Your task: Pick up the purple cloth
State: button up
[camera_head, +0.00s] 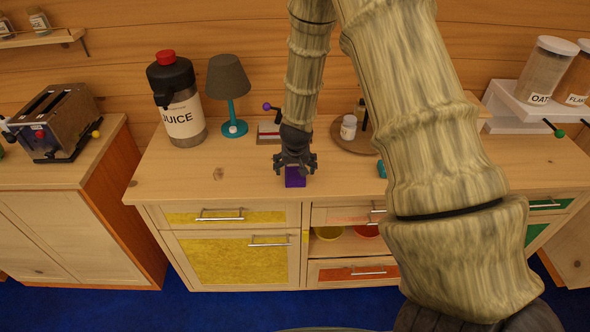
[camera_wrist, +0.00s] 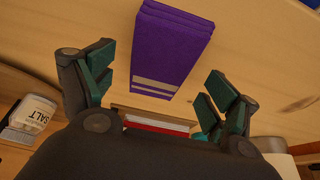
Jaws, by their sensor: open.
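The purple cloth (camera_head: 295,180) lies folded on the wooden counter, near its front edge. In the wrist view the purple cloth (camera_wrist: 170,45) is a stacked, folded rectangle with pale stripes at one end. My gripper (camera_head: 295,168) is right above the cloth in the head view and partly covers it. In the wrist view my gripper (camera_wrist: 158,88) is open, its teal-padded fingers spread wide to either side of the cloth's striped end. Nothing is between the fingers' pads that I can see as held.
A juice dispenser (camera_head: 183,112) and a teal lamp (camera_head: 230,90) stand to the left on the counter (camera_head: 215,172). Behind my gripper lies a red-and-white item (camera_head: 268,132). A round wooden tray (camera_head: 362,146) holds a salt jar (camera_head: 348,127). Counter left of the cloth is clear.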

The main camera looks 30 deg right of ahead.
jog(key=shift+w+d+f, duration=0.1)
jog(key=shift+w+f, duration=0.1)
jog(key=shift+f, duration=0.3)
jog(key=c, duration=0.9)
jog(key=shift+r, duration=0.1)
jog(key=shift+r+b, duration=0.4)
jog(key=shift+r, duration=0.45)
jog(key=shift+r+b, duration=0.35)
jog(key=shift+r, duration=0.5)
jog(key=shift+s+a+r+b, duration=0.25)
jog(key=shift+s+a+b, duration=0.4)
jog(key=shift+s, duration=2)
jog(key=shift+s+a+r+b, duration=0.3)
jog(key=shift+s+b, duration=0.6)
jog(key=shift+s, duration=1.7)
jog(key=shift+s+a+r+b, duration=0.2)
jog(key=shift+s+a+b, duration=0.5)
jog(key=shift+s, duration=1.95)
